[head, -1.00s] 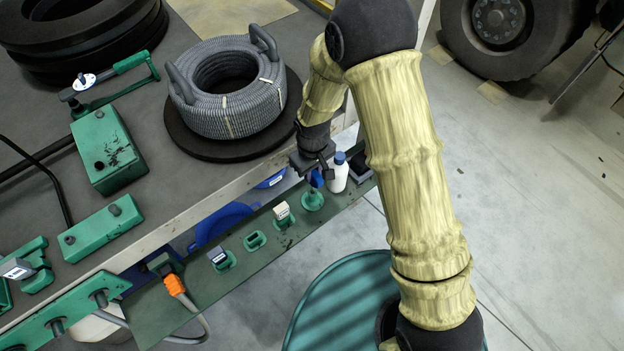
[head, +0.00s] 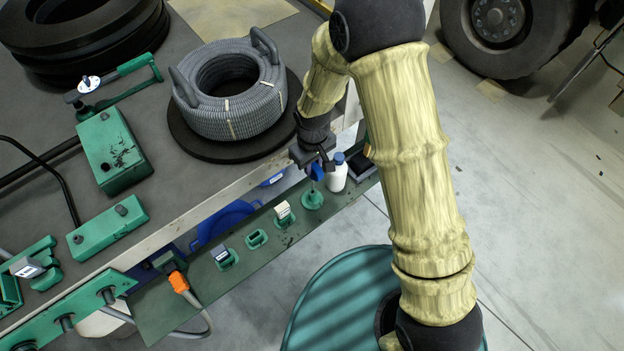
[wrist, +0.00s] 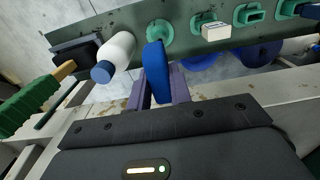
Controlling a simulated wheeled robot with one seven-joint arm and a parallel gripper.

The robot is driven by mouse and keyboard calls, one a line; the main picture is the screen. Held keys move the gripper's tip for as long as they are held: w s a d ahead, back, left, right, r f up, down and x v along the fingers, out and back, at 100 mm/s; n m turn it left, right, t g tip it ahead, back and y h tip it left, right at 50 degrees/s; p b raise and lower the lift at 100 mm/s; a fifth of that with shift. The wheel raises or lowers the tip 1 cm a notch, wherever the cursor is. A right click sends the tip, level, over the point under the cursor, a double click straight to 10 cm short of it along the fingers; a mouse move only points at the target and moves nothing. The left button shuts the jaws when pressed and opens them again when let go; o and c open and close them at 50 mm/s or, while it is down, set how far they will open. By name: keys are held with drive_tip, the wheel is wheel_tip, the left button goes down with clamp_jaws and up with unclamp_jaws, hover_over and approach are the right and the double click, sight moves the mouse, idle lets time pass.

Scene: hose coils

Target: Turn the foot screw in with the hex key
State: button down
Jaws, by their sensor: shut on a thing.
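My gripper (head: 314,158) is shut on a blue-handled tool (head: 317,172), which seems to be the hex key. In the wrist view the blue handle (wrist: 156,72) stands between my two fingers (wrist: 158,92). In the head view a short grey shank shows below the handle, over a round green holder (head: 312,199) on the shelf strip. I cannot tell whether its tip is still inside the holder. I cannot make out the foot screw for certain; green blocks with dark knobs, such as the long one (head: 106,229), lie on the bench at left.
A white bottle with a blue cap (head: 337,179) stands close right of the tool. Other green holders (head: 256,239) line the shelf strip. A grey hose coil (head: 232,100) lies on a dark disc above the bench edge. A teal round drum (head: 330,300) stands below.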

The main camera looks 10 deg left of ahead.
drive_tip(key=shift+r+p, duration=0.6)
drive_tip(key=shift+r, duration=0.45)
